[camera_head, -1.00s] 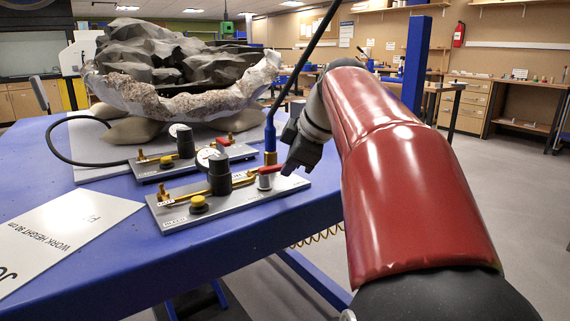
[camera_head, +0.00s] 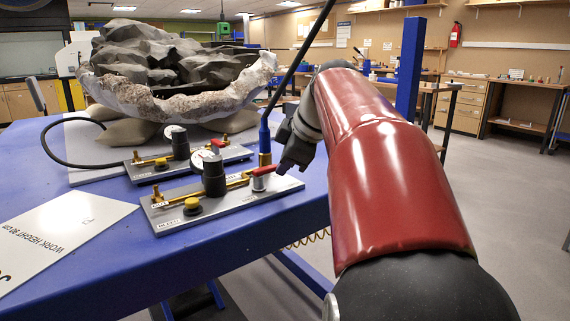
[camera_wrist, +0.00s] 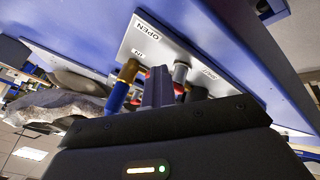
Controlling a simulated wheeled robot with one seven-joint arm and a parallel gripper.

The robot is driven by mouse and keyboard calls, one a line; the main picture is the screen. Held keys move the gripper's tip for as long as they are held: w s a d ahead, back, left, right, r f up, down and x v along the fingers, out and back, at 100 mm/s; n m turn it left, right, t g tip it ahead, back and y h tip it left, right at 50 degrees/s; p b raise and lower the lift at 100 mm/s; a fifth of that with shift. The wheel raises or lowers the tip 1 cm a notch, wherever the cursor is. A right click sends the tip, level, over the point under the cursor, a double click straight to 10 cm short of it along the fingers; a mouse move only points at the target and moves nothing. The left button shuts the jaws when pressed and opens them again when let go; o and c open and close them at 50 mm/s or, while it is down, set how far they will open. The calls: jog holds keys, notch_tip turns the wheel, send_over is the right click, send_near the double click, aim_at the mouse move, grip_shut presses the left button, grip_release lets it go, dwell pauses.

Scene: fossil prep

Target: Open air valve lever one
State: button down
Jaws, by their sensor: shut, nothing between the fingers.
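The near valve panel (camera_head: 225,205) is a grey plate on the blue table, with a brass pipe, a black regulator with a gauge and a yellow knob. Its red lever (camera_head: 263,170) sits on a pale cylindrical body at the plate's right end. My gripper (camera_head: 284,168) is shut and empty, its tips right beside the lever's outer end; I cannot tell whether they touch. In the wrist view the shut fingers (camera_wrist: 158,86) cover part of the lever, and red (camera_wrist: 178,88) shows on either side. The plate there reads "OPEN" and "01" (camera_wrist: 140,52).
A second, similar panel (camera_head: 190,163) with a red lever (camera_head: 219,143) stands behind. A blue fitting with a brass base (camera_head: 265,140) and black hose rises close to my gripper. A fossil in a plaster jacket (camera_head: 170,100) lies at the back. A white sign (camera_head: 60,235) lies at left.

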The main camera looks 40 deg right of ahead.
jog(key=shift+w+d, duration=0.15)
jog(key=v, duration=0.8)
jog(key=shift+p, duration=0.4)
jog(key=shift+f, duration=0.15)
